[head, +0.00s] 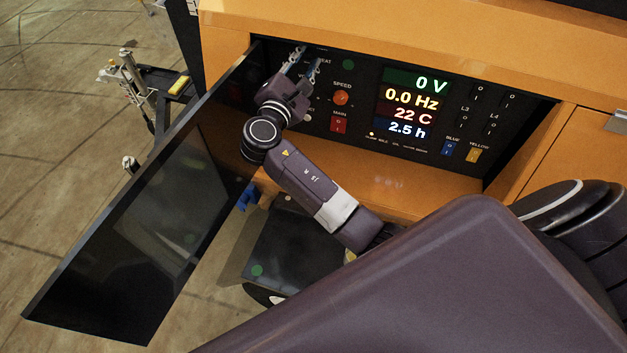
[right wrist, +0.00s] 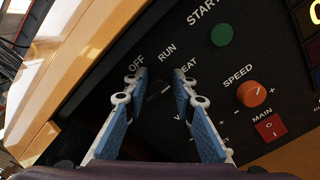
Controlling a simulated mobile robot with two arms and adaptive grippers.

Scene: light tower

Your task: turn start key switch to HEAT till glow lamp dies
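The black control panel (head: 355,75) sits in an orange cabinet. My right gripper (head: 303,58) is at its upper left, over the key switch, which it hides in the head view. In the right wrist view, the two blue fingers (right wrist: 162,80) stand apart on either side of the dark key switch (right wrist: 160,90), between the labels OFF, RUN and HEAT. The switch is dim, and I cannot tell its exact setting or whether the fingers touch it. My left gripper is out of view.
A green button (right wrist: 222,35) under START, an orange SPEED knob (head: 341,98) and a red MAIN switch (head: 339,124) are close by. The display (head: 412,104) reads 0 V, 0.0 Hz, 22 C, 2.5 h. A dark open door (head: 150,215) stands left of my arm.

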